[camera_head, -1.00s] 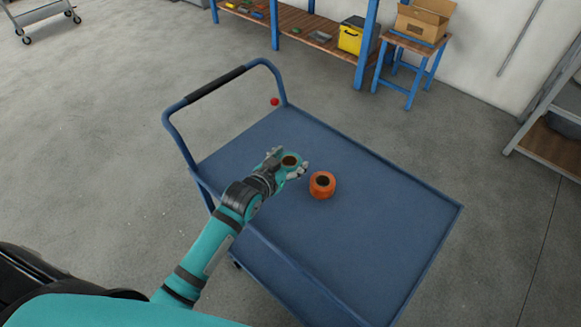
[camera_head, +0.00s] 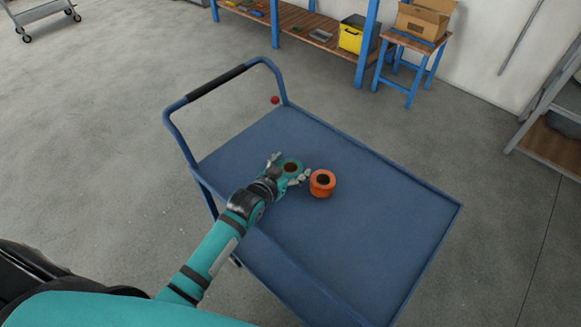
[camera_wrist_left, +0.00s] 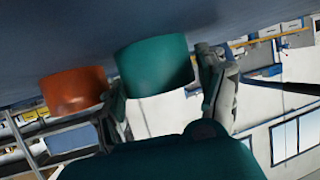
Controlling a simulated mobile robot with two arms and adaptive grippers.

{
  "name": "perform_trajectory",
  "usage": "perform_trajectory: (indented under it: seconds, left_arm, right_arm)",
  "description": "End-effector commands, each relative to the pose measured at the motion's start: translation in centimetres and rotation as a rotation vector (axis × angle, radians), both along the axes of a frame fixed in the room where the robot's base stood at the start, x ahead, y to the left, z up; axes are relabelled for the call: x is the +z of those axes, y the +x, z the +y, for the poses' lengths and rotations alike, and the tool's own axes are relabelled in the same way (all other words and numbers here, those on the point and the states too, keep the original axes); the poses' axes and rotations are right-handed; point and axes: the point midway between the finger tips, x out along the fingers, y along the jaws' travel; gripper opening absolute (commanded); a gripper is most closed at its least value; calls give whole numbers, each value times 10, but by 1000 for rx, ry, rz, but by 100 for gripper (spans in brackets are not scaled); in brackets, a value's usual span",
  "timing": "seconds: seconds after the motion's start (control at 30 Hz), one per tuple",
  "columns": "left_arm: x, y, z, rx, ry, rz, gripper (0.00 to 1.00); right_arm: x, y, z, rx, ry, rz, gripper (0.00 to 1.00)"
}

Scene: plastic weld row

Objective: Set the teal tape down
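The teal tape (camera_head: 291,167) is a roll with a dark hole, on the blue trolley top (camera_head: 375,215) near the handle end. In the left wrist view the teal tape (camera_wrist_left: 155,66) meets the blue surface, which appears at the top of that picture. My left gripper (camera_head: 289,168) has its fingers spread on either side of the teal tape. A narrow gap shows between one finger and the roll in the wrist view, so the left gripper (camera_wrist_left: 168,88) looks open. My right gripper is not in view.
An orange tape roll (camera_head: 322,184) stands just right of the teal tape, very close to one left finger. The trolley's handle (camera_head: 216,83) rises at the far left, with a red ball (camera_head: 275,100) by its post. The trolley top's right half is clear.

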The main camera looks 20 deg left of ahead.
Motion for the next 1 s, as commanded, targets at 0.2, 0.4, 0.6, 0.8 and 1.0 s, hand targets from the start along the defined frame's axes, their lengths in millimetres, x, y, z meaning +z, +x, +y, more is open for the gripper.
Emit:
perform_trajectory:
  seconds: [0.2, 0.4, 0.6, 0.8, 1.0]
  left_arm:
    - [4, -4, 1, 0, 0, 0, 74]
    - [17, -37, 6, 0, 1, 0, 74]
    - [34, -76, 13, 0, 1, 0, 74]
    - [45, -102, 17, 1, 1, 1, 74]
    - [49, -109, 18, 0, 1, 0, 74]
  right_arm:
    - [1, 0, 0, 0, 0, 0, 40]
    - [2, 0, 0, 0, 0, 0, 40]
    - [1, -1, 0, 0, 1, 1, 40]
    - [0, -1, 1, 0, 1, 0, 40]
    - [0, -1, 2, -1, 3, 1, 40]
